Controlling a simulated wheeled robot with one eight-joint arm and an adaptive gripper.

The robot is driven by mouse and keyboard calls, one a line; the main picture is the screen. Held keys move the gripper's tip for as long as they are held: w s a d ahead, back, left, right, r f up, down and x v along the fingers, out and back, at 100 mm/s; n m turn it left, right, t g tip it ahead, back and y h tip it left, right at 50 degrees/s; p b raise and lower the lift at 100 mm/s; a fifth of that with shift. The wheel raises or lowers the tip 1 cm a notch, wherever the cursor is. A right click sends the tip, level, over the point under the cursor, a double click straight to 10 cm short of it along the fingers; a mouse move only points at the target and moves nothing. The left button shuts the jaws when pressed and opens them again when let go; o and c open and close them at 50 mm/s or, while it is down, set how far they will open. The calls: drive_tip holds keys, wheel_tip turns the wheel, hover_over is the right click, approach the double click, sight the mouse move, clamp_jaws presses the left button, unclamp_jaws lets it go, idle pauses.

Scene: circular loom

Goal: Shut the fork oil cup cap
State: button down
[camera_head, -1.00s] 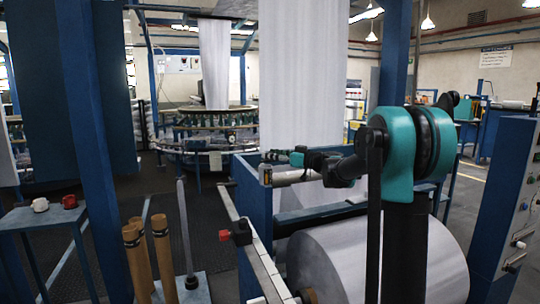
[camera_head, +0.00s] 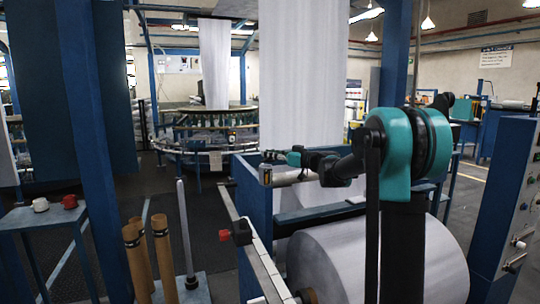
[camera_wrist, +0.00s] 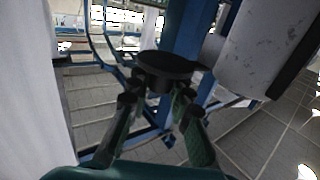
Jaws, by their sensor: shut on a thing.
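In the wrist view my gripper (camera_wrist: 160,88) has its two green fingers closed in on a dark round disc with a short thick body (camera_wrist: 166,65). The disc is at the fingertips, its flat top facing the camera. I cannot tell from this view whether it is the oil cup cap or whether it touches a cup; anything under it is hidden by the fingers and the disc. In the head view my arm reaches left from its teal joint, in front of the hanging white fabric.
A large white fabric roll (camera_head: 375,262) lies below my arm, inside a blue frame (camera_head: 254,215). The circular loom (camera_head: 205,140) stands behind to the left. A blue control cabinet (camera_head: 508,200) is at right. A small table (camera_head: 22,218) stands at far left.

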drive_tip(key=shift+s, duration=0.1)
drive_tip(key=m+t+h, duration=0.2)
drive_tip(key=s+m+t+h, duration=0.1)
drive_tip(key=m+t+h, duration=0.1)
drive_tip(key=s+m+t+h, duration=0.1)
drive_tip(key=m+t+h, duration=0.1)
drive_tip(key=h, duration=0.1)
drive_tip(key=shift+d, duration=0.35)
drive_tip(key=s+m+h, duration=0.1)
drive_tip(key=m+h, duration=0.2)
drive_tip(key=h, duration=0.2)
drive_tip(key=s+m+h, duration=0.1)
drive_tip(key=m+h, duration=0.3)
drive_tip(key=h, duration=0.2)
drive_tip(key=s+a+m+h, duration=0.1)
drive_tip(key=m+h, duration=0.3)
drive_tip(key=h, duration=0.1)
drive_tip(key=shift+s+h, duration=0.25)
drive_tip(key=shift+h, duration=0.05)
drive_tip(key=m+g+h, duration=0.1)
drive_tip(key=h, duration=0.1)
drive_tip(key=m+g+h, duration=0.1)
drive_tip(key=m, duration=0.1)
drive_tip(key=s+a+m+g+h, duration=0.1)
drive_tip(key=g+h, duration=0.1)
drive_tip(key=shift+a+m+h, duration=0.1)
drive_tip(key=shift+m+h, duration=0.2)
drive_tip(key=shift+m, duration=0.1)
drive_tip(key=shift+g, duration=0.4)
